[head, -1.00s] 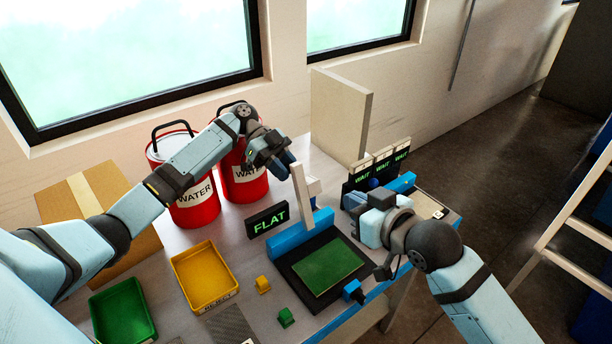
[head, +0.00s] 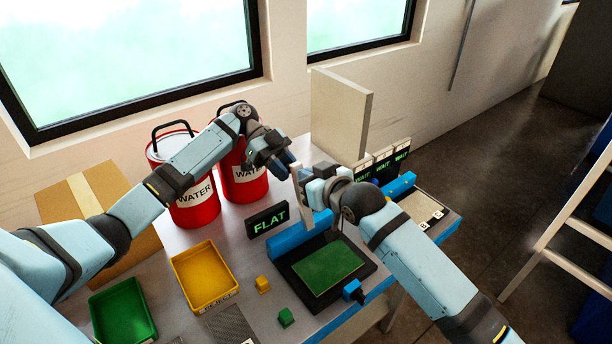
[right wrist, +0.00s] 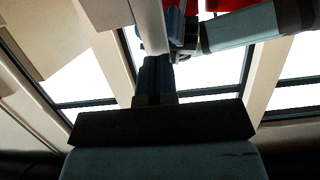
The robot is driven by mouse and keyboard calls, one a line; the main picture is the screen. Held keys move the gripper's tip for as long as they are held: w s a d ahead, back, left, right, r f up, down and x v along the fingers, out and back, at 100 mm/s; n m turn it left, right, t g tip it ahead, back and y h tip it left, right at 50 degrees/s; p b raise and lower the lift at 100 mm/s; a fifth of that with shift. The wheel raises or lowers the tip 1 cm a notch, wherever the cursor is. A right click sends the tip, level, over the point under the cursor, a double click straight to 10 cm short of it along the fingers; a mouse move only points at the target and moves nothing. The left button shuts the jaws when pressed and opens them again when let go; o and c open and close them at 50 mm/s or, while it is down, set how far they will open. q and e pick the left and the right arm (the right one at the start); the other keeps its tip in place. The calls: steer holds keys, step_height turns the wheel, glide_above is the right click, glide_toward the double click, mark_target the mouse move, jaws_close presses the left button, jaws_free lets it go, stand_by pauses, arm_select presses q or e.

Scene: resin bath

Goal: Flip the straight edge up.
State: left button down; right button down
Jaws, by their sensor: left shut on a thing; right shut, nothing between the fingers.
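The straight edge (head: 305,213) is a pale bar, tilted and nearly upright above the blue block at the back of the black stand. My left gripper (head: 286,168) is shut on its upper end. My right gripper (head: 307,182) is shut and empty, close beside the bar's right side; I cannot tell if they touch. In the right wrist view, the pale straight edge (right wrist: 153,27) is just beyond the tips of my right gripper (right wrist: 154,62), with my left gripper (right wrist: 182,32) beside it. A green plate (head: 327,267) lies flat on the black stand (head: 368,263).
A lit FLAT sign (head: 267,219) stands left of the blue block (head: 290,240). Red WATER buckets (head: 195,205) stand behind. A yellow REJECT tray (head: 205,278) and green tray (head: 123,312) are at left. WAIT signs (head: 383,164) and an upright pale panel (head: 340,115) stand at back right.

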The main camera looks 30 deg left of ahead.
arm_select(q)
steer(key=shift+f, duration=0.25)
arm_select(e)
steer(key=shift+w+a+f, duration=0.15)
steer(key=shift+w+a, duration=0.05)
steer(key=shift+a, duration=0.2)
